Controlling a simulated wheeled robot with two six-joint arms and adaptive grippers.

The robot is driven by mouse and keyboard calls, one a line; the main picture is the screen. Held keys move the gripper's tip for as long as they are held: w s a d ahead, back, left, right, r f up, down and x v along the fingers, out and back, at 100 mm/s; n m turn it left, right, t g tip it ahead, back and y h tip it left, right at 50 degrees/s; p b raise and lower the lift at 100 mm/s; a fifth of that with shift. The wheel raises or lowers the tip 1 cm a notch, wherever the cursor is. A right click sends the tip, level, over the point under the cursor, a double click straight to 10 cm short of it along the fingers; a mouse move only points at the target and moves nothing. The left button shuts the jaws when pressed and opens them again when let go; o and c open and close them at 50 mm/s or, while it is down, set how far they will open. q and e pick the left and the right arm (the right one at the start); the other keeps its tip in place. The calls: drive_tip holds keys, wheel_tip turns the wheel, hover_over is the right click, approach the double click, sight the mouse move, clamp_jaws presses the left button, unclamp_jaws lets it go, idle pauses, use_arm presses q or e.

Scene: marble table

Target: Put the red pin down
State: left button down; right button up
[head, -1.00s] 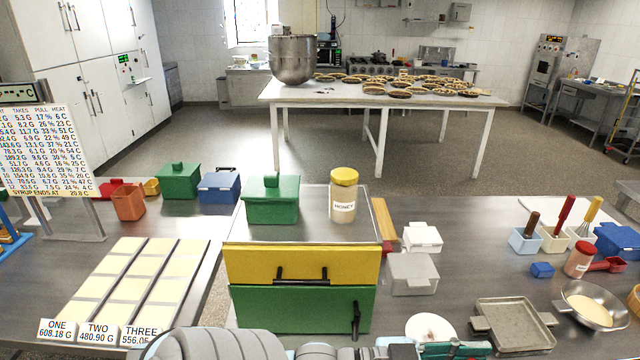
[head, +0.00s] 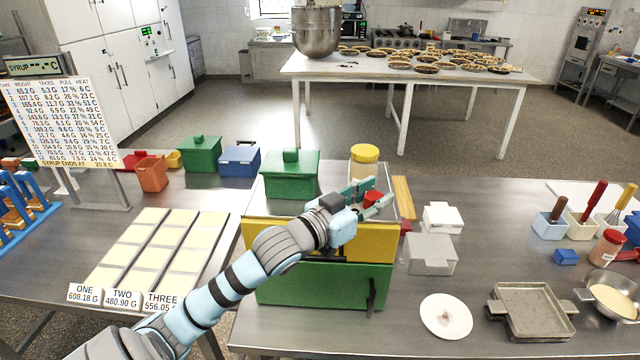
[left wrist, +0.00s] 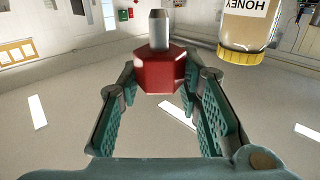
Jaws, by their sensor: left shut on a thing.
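My left gripper (head: 372,198) is shut on the red pin (head: 373,197), just above the front part of the cabinet top and in front of the honey jar (head: 364,160). In the left wrist view the red pin (left wrist: 160,74) has a red faceted body with a grey metal stem, held between the green fingertips (left wrist: 160,80). The honey jar (left wrist: 248,28) shows at the upper right there, apart from the pin. My right gripper is not in view.
The cabinet has a yellow drawer (head: 385,240) above a green one (head: 325,285). A green lidded box (head: 290,178) stands on its top at the left. A white plate (head: 446,316) and a grey tray (head: 532,312) lie to the right.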

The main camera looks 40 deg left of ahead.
use_arm(q)
drive_tip(key=w+a+r+n+y, duration=0.2)
drive_tip(key=a+r+y, duration=0.2)
drive_tip(key=a+r, duration=0.25)
drive_tip(key=w+a+r+n+y, duration=0.2)
drive_tip(key=a+r+n+y, duration=0.1)
drive_tip(key=a+r, duration=0.35)
wheel_tip(320, 180, down, 19)
drive_tip(key=b, duration=0.3)
drive_tip(key=shift+d+r, duration=0.1)
drive_tip(key=shift+r, duration=0.05)
drive_tip(key=c, duration=1.4)
unclamp_jaws()
drive_tip(key=shift+c, duration=0.2)
